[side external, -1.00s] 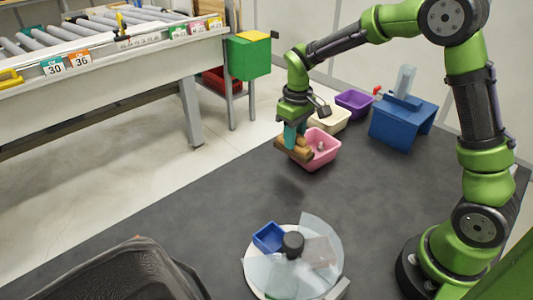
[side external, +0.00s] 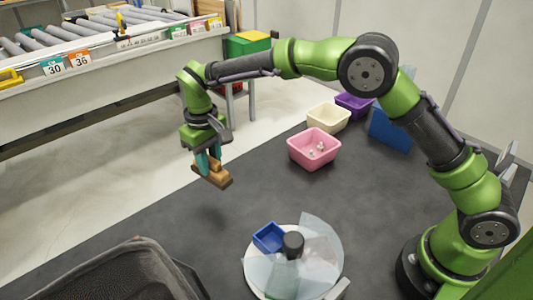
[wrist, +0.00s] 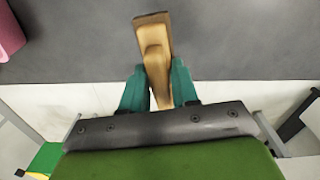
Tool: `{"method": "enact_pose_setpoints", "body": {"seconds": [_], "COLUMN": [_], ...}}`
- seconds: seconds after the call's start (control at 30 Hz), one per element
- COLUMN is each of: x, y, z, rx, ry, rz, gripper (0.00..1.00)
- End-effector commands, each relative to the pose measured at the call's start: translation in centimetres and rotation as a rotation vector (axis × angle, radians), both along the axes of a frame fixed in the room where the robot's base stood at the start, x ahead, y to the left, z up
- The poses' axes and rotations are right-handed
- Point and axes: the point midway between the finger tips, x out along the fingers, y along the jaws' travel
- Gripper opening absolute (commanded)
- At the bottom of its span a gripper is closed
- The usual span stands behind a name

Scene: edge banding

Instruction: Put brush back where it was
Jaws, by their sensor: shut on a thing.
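The brush (side external: 213,175) is a tan wooden piece with a raised handle. My gripper (side external: 208,163) is shut on it and holds it in the air near the far left edge of the dark table, left of the pink bin. In the wrist view the brush (wrist: 154,45) lies between the teal fingers (wrist: 158,88), its broad end pointing away from the gripper. Its underside is hidden.
A pink bin (side external: 301,153) with small white items stands right of the gripper, with cream (side external: 328,118) and purple (side external: 354,105) bins behind. A round turntable (side external: 260,285) with a blue box (side external: 268,237) is in front. A black crate (side external: 100,275) stands front left. The table (side external: 180,215) between is clear.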

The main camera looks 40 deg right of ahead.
Motion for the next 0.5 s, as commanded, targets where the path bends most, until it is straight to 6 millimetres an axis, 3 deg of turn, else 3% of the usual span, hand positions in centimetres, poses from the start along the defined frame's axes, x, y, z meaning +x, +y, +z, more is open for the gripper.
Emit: {"method": "enact_pose_setpoints", "body": {"seconds": [0.1, 0.2, 0.5], "x": [0.6, 0.9, 0.5], "y": [1.8, 1.9, 1.8], "z": [1.0, 1.9, -3.2], "rx": [0.007, 0.013, 0.012], "ry": [-0.008, -0.009, 0.007], "rz": [-0.064, -0.127, -0.159], "gripper": [0.01, 0.01, 0.01]}}
